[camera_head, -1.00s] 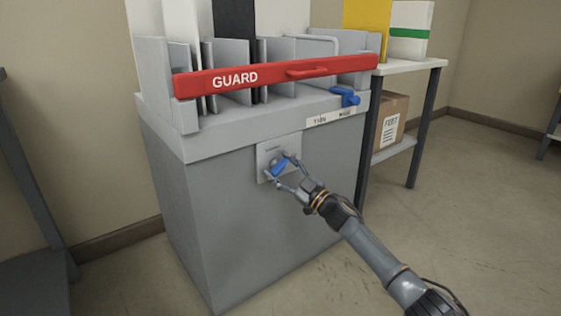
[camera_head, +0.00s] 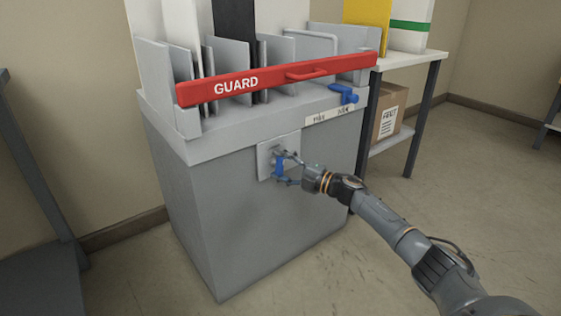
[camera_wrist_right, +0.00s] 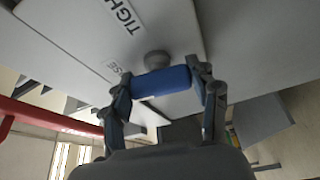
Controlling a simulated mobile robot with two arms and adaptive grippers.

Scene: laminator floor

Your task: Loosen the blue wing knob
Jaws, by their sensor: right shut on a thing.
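The blue wing knob (camera_head: 279,167) sits on a light grey plate (camera_head: 265,160) on the front of the grey cabinet (camera_head: 240,220). In the head view its wing stands near upright. My right gripper (camera_head: 283,168) is shut on the wing, one finger above and one below. In the right wrist view the blue wing (camera_wrist_right: 161,82) lies between the two fingers of the gripper (camera_wrist_right: 163,88), in front of a round grey hub (camera_wrist_right: 158,59). Lettering on the plate is partly cut off there. My left gripper is in neither view.
A red GUARD bar (camera_head: 275,80) crosses the cabinet's top in front of upright panels. A second blue handle (camera_head: 343,94) sits on the top right edge above a label strip (camera_head: 329,116). A shelf (camera_head: 408,58) with a cardboard box (camera_head: 388,123) stands to the right.

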